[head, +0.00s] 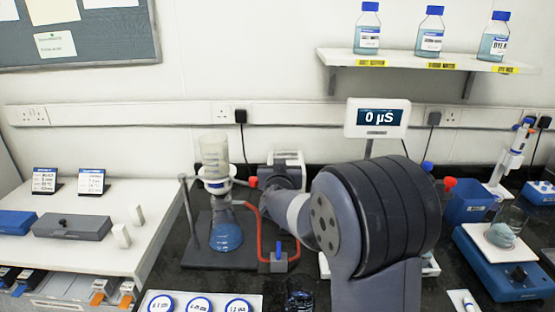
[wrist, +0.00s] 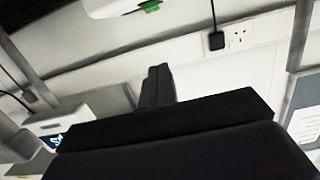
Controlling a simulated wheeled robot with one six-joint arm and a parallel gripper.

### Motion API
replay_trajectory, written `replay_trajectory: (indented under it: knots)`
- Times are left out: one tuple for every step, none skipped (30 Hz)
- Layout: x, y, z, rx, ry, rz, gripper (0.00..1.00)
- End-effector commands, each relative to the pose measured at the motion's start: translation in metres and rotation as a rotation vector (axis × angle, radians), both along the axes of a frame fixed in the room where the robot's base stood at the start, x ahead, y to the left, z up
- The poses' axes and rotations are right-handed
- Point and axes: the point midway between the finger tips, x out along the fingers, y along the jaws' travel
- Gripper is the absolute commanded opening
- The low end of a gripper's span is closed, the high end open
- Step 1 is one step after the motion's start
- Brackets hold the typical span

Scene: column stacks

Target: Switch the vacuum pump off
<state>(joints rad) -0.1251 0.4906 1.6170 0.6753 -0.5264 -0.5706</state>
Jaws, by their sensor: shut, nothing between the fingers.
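A pale box-shaped unit (head: 290,157), which looks like the vacuum pump, stands at the back of the dark bench in the head view, largely hidden behind my arm. In the wrist view a white casing (wrist: 108,8) with a small green switch (wrist: 150,6) shows at the top edge. It may be the pump, and the switch position cannot be told. My gripper (wrist: 158,72) is shut and empty, its dark fingers together below the green switch in the picture, with a visible gap. In the head view my fingertips are hidden behind my arm.
A filter flask (head: 226,237) with blue liquid stands left of my arm, with red tubing (head: 262,222) and a blue-handled valve (head: 278,262). A meter display (head: 378,117) reads 0 µS. A wall socket (wrist: 240,38) shows in the wrist view.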

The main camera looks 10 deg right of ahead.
Motion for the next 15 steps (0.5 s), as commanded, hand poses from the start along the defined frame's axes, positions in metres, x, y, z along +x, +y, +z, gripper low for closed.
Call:
replay_trajectory:
  knots:
    - [0.000,0.000,0.000,0.000,0.000,0.000,0.00]
    - [0.000,0.000,0.000,0.000,0.000,0.000,0.00]
    - [0.000,0.000,0.000,0.000,0.000,0.000,0.00]
    - [0.000,0.000,0.000,0.000,0.000,0.000,0.00]
    - [0.000,0.000,0.000,0.000,0.000,0.000,0.00]
    - [0.000,0.000,0.000,0.000,0.000,0.000,0.00]
    - [0.000,0.000,0.000,0.000,0.000,0.000,0.00]
    - [0.000,0.000,0.000,0.000,0.000,0.000,0.00]
    - [0.001,0.000,0.000,0.000,0.000,0.000,0.00]
    - [0.002,0.000,0.000,0.000,0.000,0.000,0.00]
    - [0.004,-0.001,-0.001,0.000,0.000,0.000,0.00]
    - [0.007,-0.001,-0.001,0.000,0.001,-0.001,0.00]
    - [0.010,-0.002,-0.001,0.000,0.001,-0.001,0.00]
    - [0.013,-0.003,-0.001,0.000,0.001,-0.001,0.00]
    - [0.018,-0.004,-0.002,0.000,0.001,-0.001,0.00]
